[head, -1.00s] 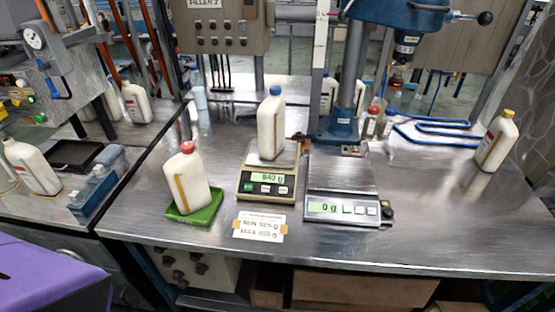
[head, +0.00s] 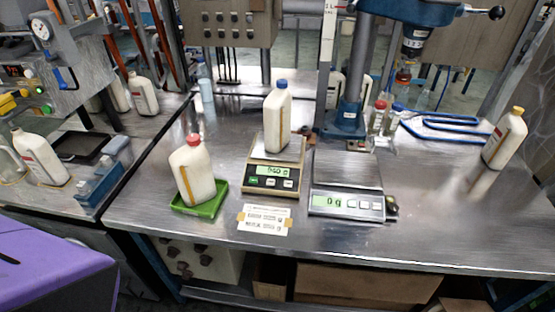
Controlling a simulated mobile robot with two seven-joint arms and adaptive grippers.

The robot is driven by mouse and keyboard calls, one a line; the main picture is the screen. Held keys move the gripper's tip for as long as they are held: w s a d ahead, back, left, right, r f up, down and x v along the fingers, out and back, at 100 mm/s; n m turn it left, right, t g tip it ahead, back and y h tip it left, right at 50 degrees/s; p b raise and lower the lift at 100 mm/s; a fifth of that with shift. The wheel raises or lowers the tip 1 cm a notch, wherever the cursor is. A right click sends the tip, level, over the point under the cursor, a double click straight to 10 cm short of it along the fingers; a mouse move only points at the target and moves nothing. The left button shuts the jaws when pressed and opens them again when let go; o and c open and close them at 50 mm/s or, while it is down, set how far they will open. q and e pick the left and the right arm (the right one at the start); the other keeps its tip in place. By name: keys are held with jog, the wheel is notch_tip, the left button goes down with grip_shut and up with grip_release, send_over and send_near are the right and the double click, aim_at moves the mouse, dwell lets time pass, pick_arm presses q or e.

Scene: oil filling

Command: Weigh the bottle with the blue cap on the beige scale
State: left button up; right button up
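The white bottle with the blue cap (head: 277,120) stands upright on the pan of the beige scale (head: 271,180), near the middle of the steel table. The scale's green display (head: 273,170) is lit and shows a number in grams that is too blurred to read for sure. Neither of my grippers shows in the head view.
A red-capped bottle (head: 192,171) stands in a green tray (head: 214,207) left of the scale. A silver scale (head: 347,203) reading 0 g stands to the right, its pan empty. A yellow-capped bottle (head: 504,139) is far right. A paper label (head: 264,220) lies in front.

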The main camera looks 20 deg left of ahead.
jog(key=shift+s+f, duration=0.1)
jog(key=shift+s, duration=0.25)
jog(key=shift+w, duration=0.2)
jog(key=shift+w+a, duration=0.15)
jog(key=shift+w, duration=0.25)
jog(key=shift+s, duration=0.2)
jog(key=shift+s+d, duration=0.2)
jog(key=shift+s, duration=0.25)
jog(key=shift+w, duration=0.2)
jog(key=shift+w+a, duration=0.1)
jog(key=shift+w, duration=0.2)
